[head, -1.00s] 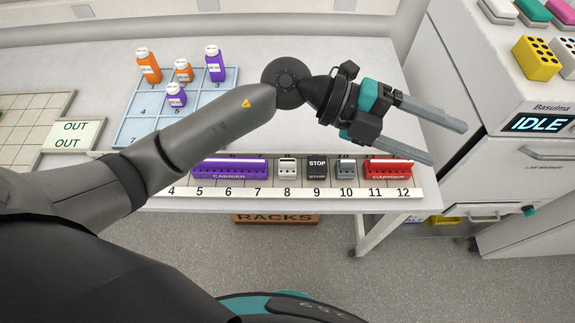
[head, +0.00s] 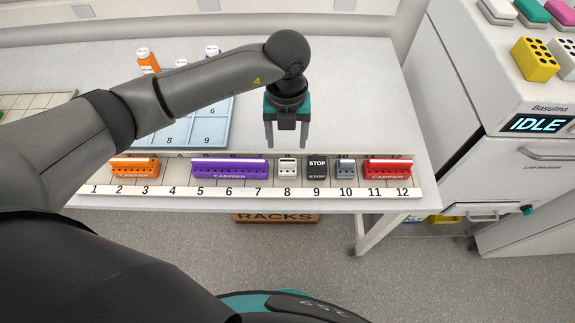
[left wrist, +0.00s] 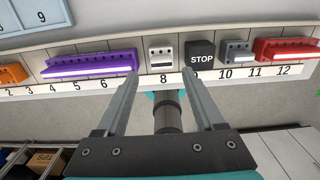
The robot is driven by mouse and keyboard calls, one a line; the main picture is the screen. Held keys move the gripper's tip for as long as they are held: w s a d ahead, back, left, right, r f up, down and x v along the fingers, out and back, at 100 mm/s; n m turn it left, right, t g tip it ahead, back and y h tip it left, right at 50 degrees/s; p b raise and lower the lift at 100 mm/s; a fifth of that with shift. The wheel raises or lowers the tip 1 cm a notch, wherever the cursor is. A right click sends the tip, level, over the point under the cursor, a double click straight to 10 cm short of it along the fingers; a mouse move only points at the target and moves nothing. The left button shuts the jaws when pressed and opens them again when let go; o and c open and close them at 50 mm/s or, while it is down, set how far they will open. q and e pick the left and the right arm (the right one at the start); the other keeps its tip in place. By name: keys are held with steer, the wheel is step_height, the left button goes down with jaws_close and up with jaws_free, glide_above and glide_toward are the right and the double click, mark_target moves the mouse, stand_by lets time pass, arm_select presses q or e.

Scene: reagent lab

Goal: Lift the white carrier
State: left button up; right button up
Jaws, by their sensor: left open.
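The white carrier (head: 287,168) is a small block in the numbered rack above label 8, between the purple carrier and the black STOP block. It also shows in the left wrist view (left wrist: 161,59), centred ahead of the fingers. My left gripper (head: 287,146) is open and empty, with its fingers pointing down, just behind and above the white carrier. In the left wrist view its two fingertips (left wrist: 160,72) lie either side of the carrier in the picture, without visible contact. My right gripper is not in view.
The purple carrier (head: 229,169) stands left of the white one, the STOP block (head: 317,168) close on its right. A grey block (head: 346,169), a red carrier (head: 388,169) and an orange carrier (head: 135,168) share the rack. Bottles stand on the blue grid (head: 215,130) behind.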

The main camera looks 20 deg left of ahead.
mark_target(288, 161)
arm_select(q)
step_height(288, 161, down, 5)
steer(key=shift+r, duration=0.1)
steer(key=shift+s+d+f, duration=0.1)
steer(key=shift+s+f, duration=0.05)
steer(key=shift+f, duration=1.2)
steer(key=shift+s+d+f, duration=0.1)
steer(key=shift+s+f, duration=0.05)
steer(key=shift+f, duration=1.2)
jaws_close()
steer(key=shift+r, duration=0.15)
